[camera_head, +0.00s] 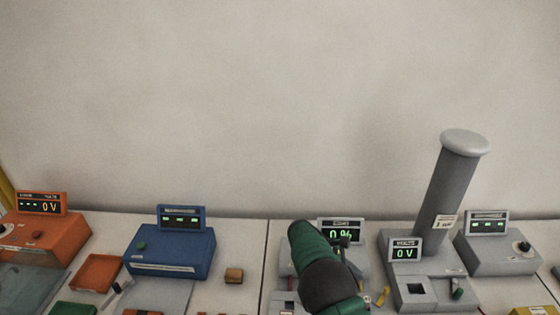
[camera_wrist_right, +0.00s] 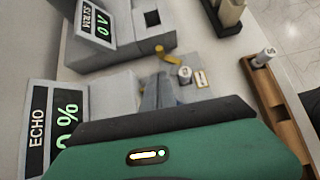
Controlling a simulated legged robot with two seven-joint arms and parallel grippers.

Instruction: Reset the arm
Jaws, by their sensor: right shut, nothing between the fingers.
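My right arm, green and black, reaches up from the bottom of the head view, with its right gripper (camera_head: 346,262) over the grey unit whose display (camera_head: 341,232) reads 0 %. In the wrist view the green housing fills the bottom and the right gripper (camera_wrist_right: 158,92) shows beyond it, shut and empty. The same display (camera_wrist_right: 62,125), marked ECHO, stands at left there. The arm hides much of that unit in the head view. My left gripper is in neither view.
A grey unit with a tall column (camera_head: 447,195) and a 0 V display stands right of the arm. A blue box (camera_head: 170,250) and an orange box (camera_head: 45,240) stand left. A small brown block (camera_head: 234,275) lies between. A wooden tray (camera_wrist_right: 275,105) shows at right in the wrist view.

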